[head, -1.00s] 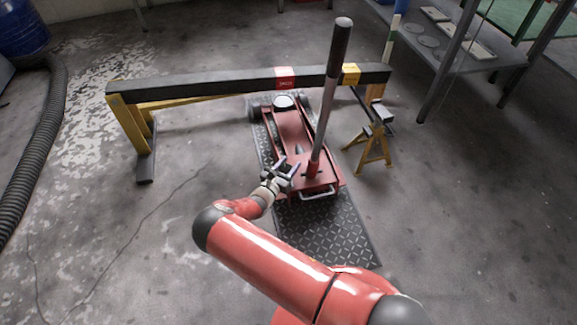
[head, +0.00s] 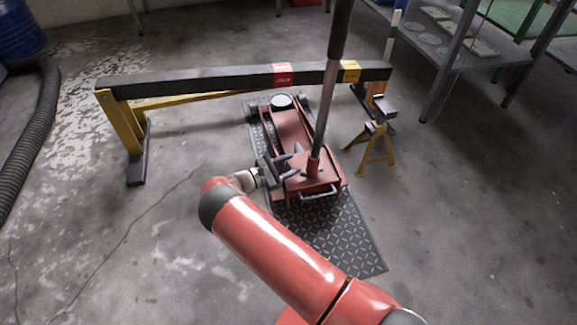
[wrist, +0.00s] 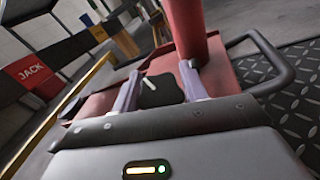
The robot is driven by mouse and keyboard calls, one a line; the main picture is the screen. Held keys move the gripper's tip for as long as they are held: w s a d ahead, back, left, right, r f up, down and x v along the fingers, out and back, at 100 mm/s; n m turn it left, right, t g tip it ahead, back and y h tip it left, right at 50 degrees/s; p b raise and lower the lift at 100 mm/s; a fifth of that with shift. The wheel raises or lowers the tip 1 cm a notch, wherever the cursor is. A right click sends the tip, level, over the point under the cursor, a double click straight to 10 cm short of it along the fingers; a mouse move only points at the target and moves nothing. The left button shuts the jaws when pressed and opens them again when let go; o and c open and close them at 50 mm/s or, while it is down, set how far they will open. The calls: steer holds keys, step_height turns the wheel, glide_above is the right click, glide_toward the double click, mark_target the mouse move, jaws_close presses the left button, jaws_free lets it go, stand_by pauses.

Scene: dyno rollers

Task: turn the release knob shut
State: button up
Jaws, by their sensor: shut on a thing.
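The release knob (wrist: 163,94) is black with a white pointer line, on the red floor jack (head: 291,125) beside the foot of its handle. In the wrist view it sits between the two fingers of my gripper (wrist: 160,86), which is shut on it. The pointer line slants up and to the left in that view. In the head view my gripper (head: 287,164) is at the left of the handle's foot, and its fingers hide the knob.
The jack's long handle (head: 325,105) stands up close beside my gripper. A black beam (head: 200,84) on yellow legs crosses over the jack. A yellow jack stand (head: 376,150) is at the right.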

mark_target(282, 167)
steer(key=shift+m+g, duration=0.4)
steer(key=shift+g, duration=0.1)
steer(key=o, duration=1)
steer(key=v, duration=0.7)
steer(key=shift+s+a+f, duration=0.1)
steer(key=shift+s+a, duration=0.1)
steer(key=shift+a, duration=0.15)
